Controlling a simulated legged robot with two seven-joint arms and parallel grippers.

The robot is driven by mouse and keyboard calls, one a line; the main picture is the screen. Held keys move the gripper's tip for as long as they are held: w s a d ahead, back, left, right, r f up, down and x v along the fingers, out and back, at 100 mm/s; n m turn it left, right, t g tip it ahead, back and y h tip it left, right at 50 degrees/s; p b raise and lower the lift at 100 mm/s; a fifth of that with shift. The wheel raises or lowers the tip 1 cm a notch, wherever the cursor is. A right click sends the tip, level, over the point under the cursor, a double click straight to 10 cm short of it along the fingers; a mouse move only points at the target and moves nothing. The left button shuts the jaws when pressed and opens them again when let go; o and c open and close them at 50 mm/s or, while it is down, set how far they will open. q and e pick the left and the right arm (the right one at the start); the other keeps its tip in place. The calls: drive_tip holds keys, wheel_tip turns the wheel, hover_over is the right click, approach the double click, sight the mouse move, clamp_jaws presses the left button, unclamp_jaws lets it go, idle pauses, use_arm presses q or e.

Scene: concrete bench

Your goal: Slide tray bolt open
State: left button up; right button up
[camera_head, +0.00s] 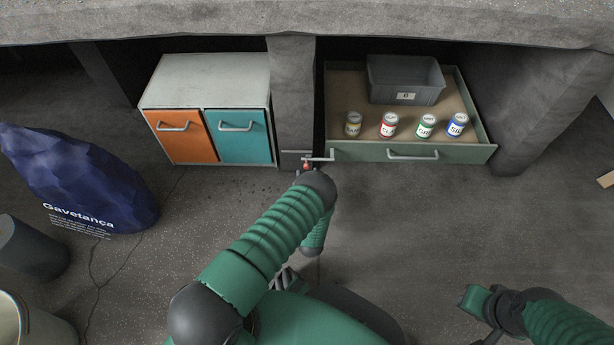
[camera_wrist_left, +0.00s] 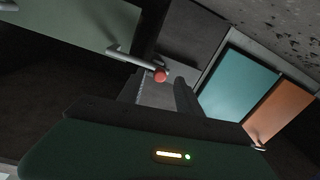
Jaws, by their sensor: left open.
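The tray (camera_head: 450,154) has a pale green front and sits under the bench, right of a concrete post. The metal bolt (camera_head: 319,158) lies at its left front edge, beside the post. In the left wrist view the bolt bar (camera_wrist_left: 132,60) ends in a red knob (camera_wrist_left: 160,75). My left gripper (camera_head: 304,173) is mostly hidden behind my own arm in the head view. In the left wrist view its open fingers (camera_wrist_left: 160,88) point at the knob, which shows between the fingertips; contact cannot be told. My right gripper (camera_head: 474,302) is far from the bolt, its jaws unclear.
The tray holds a grey bin (camera_head: 405,82) and several labelled cans (camera_head: 389,125). A cabinet (camera_head: 205,78) with orange and teal doors stands left of the post (camera_head: 292,95). A dark blue sack (camera_head: 85,185) is at the left. Floor at the right is mostly clear.

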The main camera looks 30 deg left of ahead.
use_arm(q)
drive_tip(key=shift+x, duration=1.05)
clamp_jaws()
drive_tip(key=shift+s, duration=0.1)
idle(0.5)
